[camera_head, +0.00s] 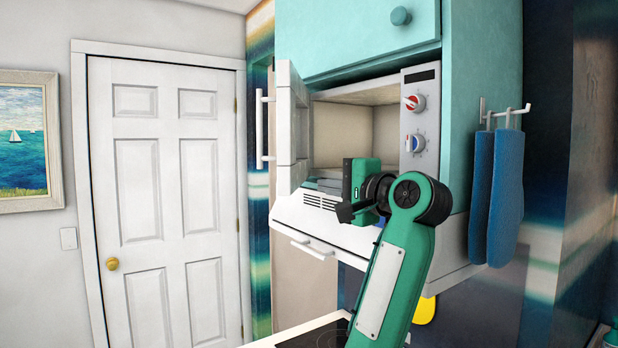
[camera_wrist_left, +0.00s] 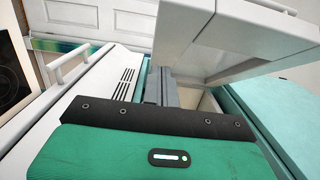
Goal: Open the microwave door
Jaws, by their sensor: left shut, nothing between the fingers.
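The microwave (camera_head: 357,135) is built into the turquoise cabinet, and its pale interior shows. Its white door (camera_head: 291,120) stands wide open, swung out to the left, with its bar handle (camera_head: 260,128) on the far outer side. In the left wrist view the door (camera_wrist_left: 240,40) slants across the upper right. My left gripper (camera_head: 322,186) is at the lower front of the opening, its grey fingers pointing left toward the door's inner side. The fingers (camera_wrist_left: 160,86) are shut and empty; I cannot tell whether they touch the door. My right gripper is not in view.
A white vented hood (camera_head: 325,228) with a bar handle lies just below the microwave. Control knobs (camera_head: 414,103) are right of the opening. Blue mitts (camera_head: 495,190) hang on the cabinet's right side. A dark cooktop (camera_head: 318,335) is below. A closed white room door (camera_head: 165,190) stands behind.

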